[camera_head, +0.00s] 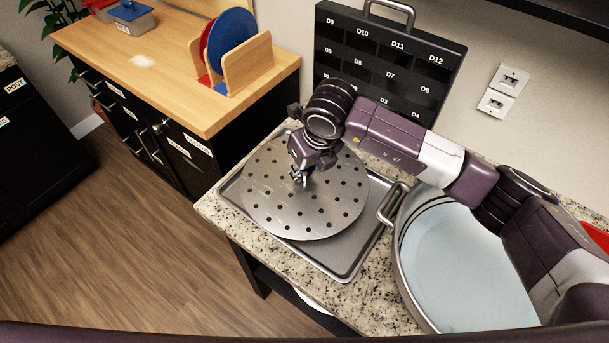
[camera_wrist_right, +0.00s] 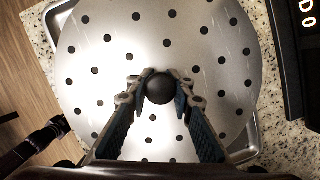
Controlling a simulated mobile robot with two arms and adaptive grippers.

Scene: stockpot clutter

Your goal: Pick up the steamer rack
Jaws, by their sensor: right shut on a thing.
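The steamer rack (camera_head: 275,210) is a round grey metal disc with many holes. It is over a rectangular metal tray (camera_head: 350,262) on the granite counter. In the right wrist view the steamer rack (camera_wrist_right: 200,50) fills most of the picture, with a dark round knob (camera_wrist_right: 160,88) near its middle. My right gripper (camera_head: 302,180) is above the rack's middle. In the right wrist view its two fingers (camera_wrist_right: 160,92) are closed on the knob from both sides. I cannot tell whether the rack touches the tray. My left gripper is not in view.
A large stockpot (camera_head: 455,265) with a pale blue inside stands right of the tray, under my right arm. A black labelled panel (camera_head: 385,65) stands behind. A wooden rack with red and blue plates (camera_head: 232,42) is on the wooden counter (camera_head: 160,72). Floor at left is clear.

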